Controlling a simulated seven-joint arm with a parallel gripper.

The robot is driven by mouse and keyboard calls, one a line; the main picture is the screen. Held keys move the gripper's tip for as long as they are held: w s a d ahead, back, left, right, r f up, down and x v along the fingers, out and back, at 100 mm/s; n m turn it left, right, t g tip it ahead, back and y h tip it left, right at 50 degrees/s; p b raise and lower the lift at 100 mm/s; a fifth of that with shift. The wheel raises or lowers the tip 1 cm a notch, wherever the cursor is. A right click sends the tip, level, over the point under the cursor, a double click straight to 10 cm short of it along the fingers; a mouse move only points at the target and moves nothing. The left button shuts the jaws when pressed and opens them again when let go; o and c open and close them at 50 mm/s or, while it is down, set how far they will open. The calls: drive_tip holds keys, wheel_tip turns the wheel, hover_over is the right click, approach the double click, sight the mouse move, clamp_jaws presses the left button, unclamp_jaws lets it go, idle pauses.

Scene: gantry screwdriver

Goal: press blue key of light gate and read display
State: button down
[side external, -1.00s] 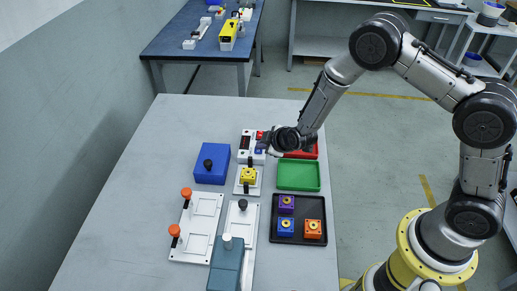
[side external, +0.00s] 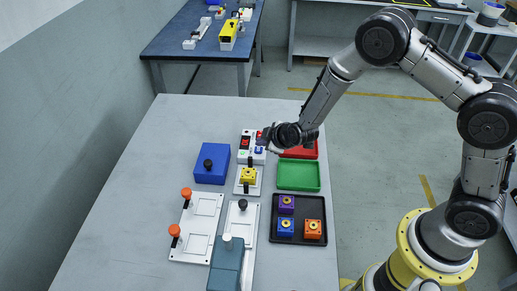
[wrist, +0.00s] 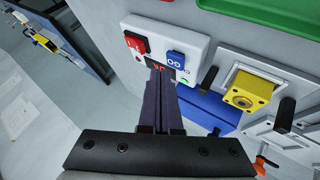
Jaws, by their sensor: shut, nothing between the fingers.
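The light gate is a white box (wrist: 195,42) with a red key (wrist: 136,43), a blue key (wrist: 176,61) marked in white, and a dark display (wrist: 158,68) with red characters. My fingers cover part of the display in the wrist view, and I cannot read its value. A small green mark shows beside the blue key. My gripper (wrist: 161,76) is shut and empty, its tips appearing just below the keys; I cannot tell whether they touch. In the side view the light gate (side external: 245,157) stands left of my gripper, with its blue key (side external: 259,150) visible.
A yellow block (side external: 248,176) sits on a white fixture in front of the light gate. Red (side external: 306,155) and green (side external: 298,189) trays lie at right. The table's left side is clear.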

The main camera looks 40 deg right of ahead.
sight(262, 151)
drive_tip(key=shift+r, duration=2.55)
